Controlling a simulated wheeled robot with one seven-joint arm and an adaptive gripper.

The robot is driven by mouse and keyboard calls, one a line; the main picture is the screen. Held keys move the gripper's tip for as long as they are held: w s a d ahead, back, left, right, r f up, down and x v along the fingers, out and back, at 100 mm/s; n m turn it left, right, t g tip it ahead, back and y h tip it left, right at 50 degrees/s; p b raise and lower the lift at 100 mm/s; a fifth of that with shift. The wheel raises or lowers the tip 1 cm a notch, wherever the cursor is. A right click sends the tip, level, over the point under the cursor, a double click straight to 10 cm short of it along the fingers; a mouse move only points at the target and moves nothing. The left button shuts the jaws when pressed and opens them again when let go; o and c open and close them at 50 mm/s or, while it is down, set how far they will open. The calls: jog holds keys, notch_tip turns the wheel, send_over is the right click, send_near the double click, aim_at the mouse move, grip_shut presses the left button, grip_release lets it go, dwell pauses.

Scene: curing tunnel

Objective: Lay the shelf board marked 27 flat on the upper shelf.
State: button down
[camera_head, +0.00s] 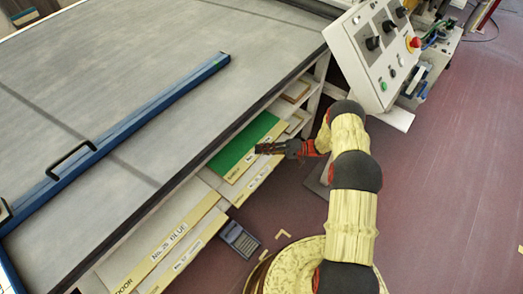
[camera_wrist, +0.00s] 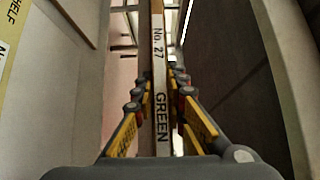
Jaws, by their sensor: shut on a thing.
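The board marked 27 (camera_head: 243,142) has a green face and shows in the head view at the side opening under the big table. Its pale edge reads "No. 27 GREEN" in the wrist view (camera_wrist: 159,75). My gripper (camera_head: 262,149) is shut on that edge, one finger on each side. The board looks about level and partly inside the shelf unit. I cannot tell whether it touches the upper shelf (camera_head: 211,178), a pale surface under the tabletop. The board's far part is hidden under the tabletop.
Boards with labelled edges (camera_head: 165,250) lie on the shelves to the lower left, and brown pieces (camera_head: 295,91) lie to the upper right. The grey tabletop (camera_head: 130,80) overhangs close above. A control box (camera_head: 380,50) stands right of the opening. A calculator-like device (camera_head: 239,239) lies below.

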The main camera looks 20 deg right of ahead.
jog(key=shift+f, duration=0.1)
jog(key=c, duration=1.7)
grip_release()
jog(key=shift+c, duration=0.2)
jog(key=shift+f, duration=0.1)
jog(key=s+d, duration=0.1)
jog(key=d, duration=0.6)
jog(key=shift+s+d, duration=0.2)
jog(key=shift+d, duration=0.1)
